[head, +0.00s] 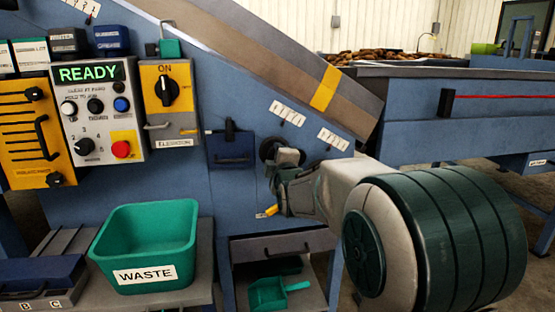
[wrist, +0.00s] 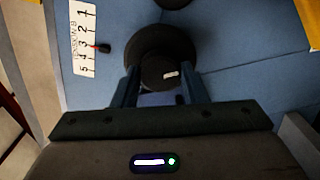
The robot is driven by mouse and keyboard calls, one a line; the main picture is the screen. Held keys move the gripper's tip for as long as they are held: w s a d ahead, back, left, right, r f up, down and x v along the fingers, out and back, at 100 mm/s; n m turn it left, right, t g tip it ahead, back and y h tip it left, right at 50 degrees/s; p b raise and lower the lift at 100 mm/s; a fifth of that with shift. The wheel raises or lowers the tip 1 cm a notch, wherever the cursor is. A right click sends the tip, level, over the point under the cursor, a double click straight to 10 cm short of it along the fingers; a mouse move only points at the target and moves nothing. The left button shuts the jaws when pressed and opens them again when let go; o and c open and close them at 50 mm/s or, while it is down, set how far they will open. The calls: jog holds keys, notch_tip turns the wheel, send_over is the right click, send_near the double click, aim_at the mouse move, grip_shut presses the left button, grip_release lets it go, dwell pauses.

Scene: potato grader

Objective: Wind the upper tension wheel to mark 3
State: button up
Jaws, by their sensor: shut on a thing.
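The upper tension wheel (wrist: 153,45) is a black disc with a smaller black hub (wrist: 160,73) bearing a pale mark. In the wrist view my gripper (wrist: 161,88) has its fingers on either side of the hub, shut on it. In the head view the dark wheel (head: 269,147) shows partly behind my gripper (head: 285,157). A white scale plate (wrist: 83,38) numbered 1 to 5 is left of the wheel in the wrist view. A red-tipped pointer (wrist: 103,47) lies beside it, near the middle, about the 3; its exact reading is hard to tell.
A second white scale plate (head: 333,139) is to the right, and my arm covers the panel below it. A green WASTE bin (head: 145,240) stands at the left front. The control panel (head: 95,105) reads READY. The sloping conveyor side (head: 270,60) runs above the wheel.

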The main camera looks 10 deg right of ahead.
jog(key=o, duration=1)
jog(key=s+p, duration=0.2)
jog(key=s, duration=1.2)
jog(key=shift+p, duration=0.35)
jog(key=s+r+m+g+p, duration=0.5)
jog(key=s+r+p, duration=0.1)
jog(key=p, duration=0.5)
jog(key=s+r+m+g+p, duration=0.5)
jog(key=s+p, duration=0.4)
jog(key=p, duration=0.3)
jog(key=s+r+m+g+p, duration=0.5)
jog(key=s+r+m+p, duration=0.1)
jog(key=p, duration=0.5)
jog(key=shift+s+r, duration=0.75)
jog(key=shift+r, duration=0.25)
